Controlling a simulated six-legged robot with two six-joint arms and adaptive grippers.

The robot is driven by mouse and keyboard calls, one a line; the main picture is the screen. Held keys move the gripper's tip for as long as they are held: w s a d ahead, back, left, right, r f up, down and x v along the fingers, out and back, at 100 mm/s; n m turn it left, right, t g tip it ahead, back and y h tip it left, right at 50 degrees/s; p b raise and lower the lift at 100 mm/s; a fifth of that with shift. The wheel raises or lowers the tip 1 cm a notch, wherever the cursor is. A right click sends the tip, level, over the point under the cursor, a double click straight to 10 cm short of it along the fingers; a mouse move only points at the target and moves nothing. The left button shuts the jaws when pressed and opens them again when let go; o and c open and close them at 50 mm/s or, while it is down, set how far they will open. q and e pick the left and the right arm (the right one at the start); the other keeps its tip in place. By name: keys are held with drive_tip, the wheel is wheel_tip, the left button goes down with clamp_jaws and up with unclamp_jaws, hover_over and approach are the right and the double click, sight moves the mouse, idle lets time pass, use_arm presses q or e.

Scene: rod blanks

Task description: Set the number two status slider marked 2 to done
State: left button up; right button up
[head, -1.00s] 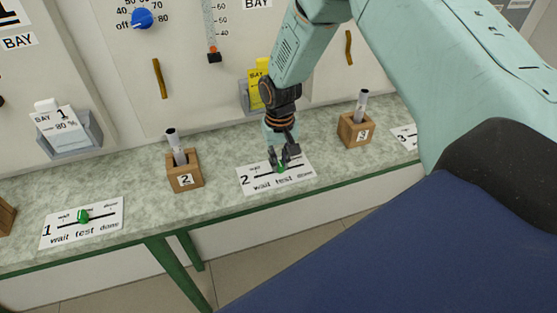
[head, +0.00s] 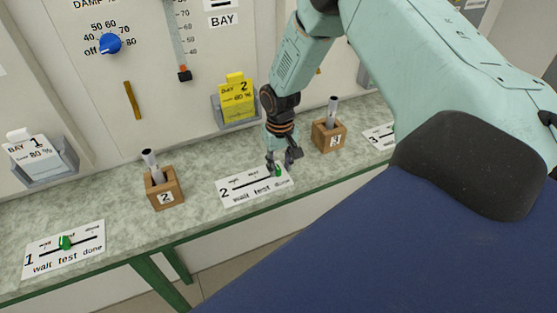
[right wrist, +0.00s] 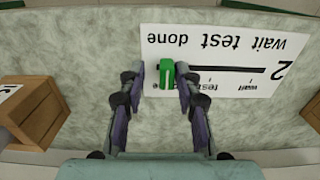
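The number two slider card (head: 232,196) lies on the counter, marked wait, test and done. Its green slider knob (head: 278,171) stands at the right end of the track, at done. In the right wrist view the card (right wrist: 225,42) appears upside down, and the knob (right wrist: 167,76) is at the done end of the black track. My right gripper (head: 284,163) is down at the knob. In the wrist view its two fingers (right wrist: 160,76) stand either side of the knob, with a gap at the left finger and the right finger close to it. My left gripper is out of view.
A wooden block marked 2 (head: 164,190) with a grey rod stands left of the card. Block 3 (head: 328,136) stands to its right. Slider card 1 (head: 88,251) lies at the far left. A yellow bay card (head: 237,100) is in a holder behind.

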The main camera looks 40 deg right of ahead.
sight(278, 167)
drive_tip(key=shift+w+a, duration=0.2)
drive_tip(key=shift+w, duration=0.05)
wheel_tip(278, 167, up, 12)
drive_tip(key=shift+s, duration=0.15)
idle(0.4)
drive_tip(key=shift+f, duration=0.1)
idle(0.3)
